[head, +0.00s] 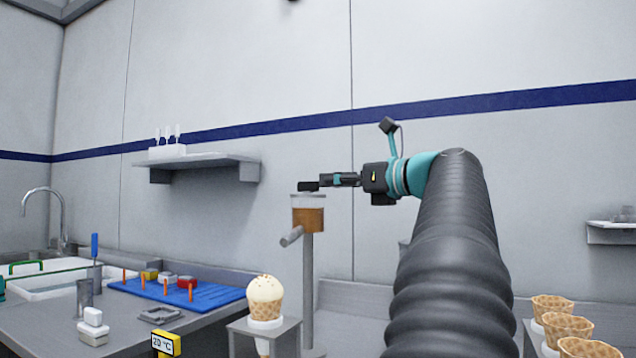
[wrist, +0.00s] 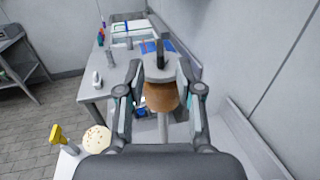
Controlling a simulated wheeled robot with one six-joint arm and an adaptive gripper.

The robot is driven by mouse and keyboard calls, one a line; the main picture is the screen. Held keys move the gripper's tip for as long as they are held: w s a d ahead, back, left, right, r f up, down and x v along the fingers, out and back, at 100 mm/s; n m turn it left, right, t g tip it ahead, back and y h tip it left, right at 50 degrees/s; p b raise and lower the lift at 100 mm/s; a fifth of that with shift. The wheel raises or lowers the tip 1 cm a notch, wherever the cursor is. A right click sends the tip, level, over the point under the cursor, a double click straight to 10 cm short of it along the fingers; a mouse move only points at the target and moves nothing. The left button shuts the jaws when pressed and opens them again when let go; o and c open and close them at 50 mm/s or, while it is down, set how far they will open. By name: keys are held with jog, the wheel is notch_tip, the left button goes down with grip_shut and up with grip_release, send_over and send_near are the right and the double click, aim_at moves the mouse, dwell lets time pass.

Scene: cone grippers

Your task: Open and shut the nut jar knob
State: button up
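The nut jar (head: 308,218) stands on a grey post, brown in its lower part and clear above. In the wrist view the jar (wrist: 161,97) has a grey lid with a dark upright knob (wrist: 160,52) on top. My gripper (head: 318,185) reaches in from the right at the height of the jar's top. In the wrist view my gripper (wrist: 159,72) is open, one finger on each side of the lid and knob. Gaps show between the fingers and the knob. In the head view the knob is hard to tell from the dark fingertips.
A grey tube sticks out from the jar's lower left. Below left, an ice cream cone (head: 266,298) sits in a small stand (head: 286,330), near a yellow temperature sign (head: 166,344). A wall shelf (head: 205,161) is to the left. Empty waffle cones (head: 568,328) stand at lower right.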

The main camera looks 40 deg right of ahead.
jog(key=s, duration=0.4)
jog(key=shift+s+d, duration=0.2)
jog(key=shift+d, duration=0.15)
